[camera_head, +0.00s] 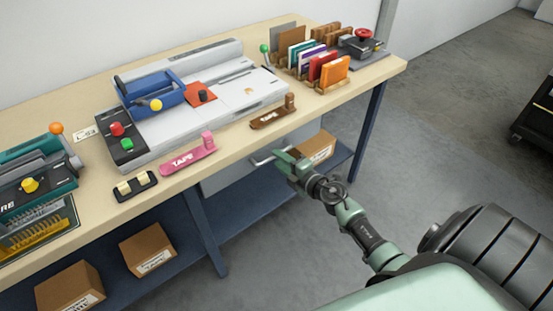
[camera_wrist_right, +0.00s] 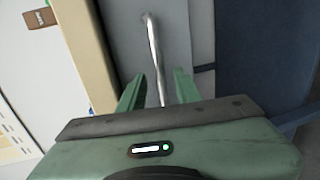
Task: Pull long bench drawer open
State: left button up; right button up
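The long bench drawer (camera_head: 228,174) is a grey panel under the bench's front edge, and it looks closed. Its silver bar handle (camera_head: 262,160) sticks out from the front. In the right wrist view the handle (camera_wrist_right: 153,50) runs down between the green fingers, against the grey drawer front (camera_wrist_right: 190,35). My right gripper (camera_head: 284,162) is at the handle's right end in the head view. Its fingers (camera_wrist_right: 158,88) are apart, one on each side of the bar, with gaps showing. My left gripper is in neither view.
The wooden bench top (camera_head: 235,135) holds a grey binding machine (camera_head: 220,100), tape dispensers, a punch and a card rack. Blue bench legs (camera_head: 207,235) and a lower shelf with cardboard boxes (camera_head: 148,250) are below. The floor in front is clear. A dark cart (camera_head: 535,120) stands far right.

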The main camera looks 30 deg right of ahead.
jog(key=shift+x, duration=1.1)
jog(key=shift+c, duration=0.3)
grip_shut()
dwell(0.4)
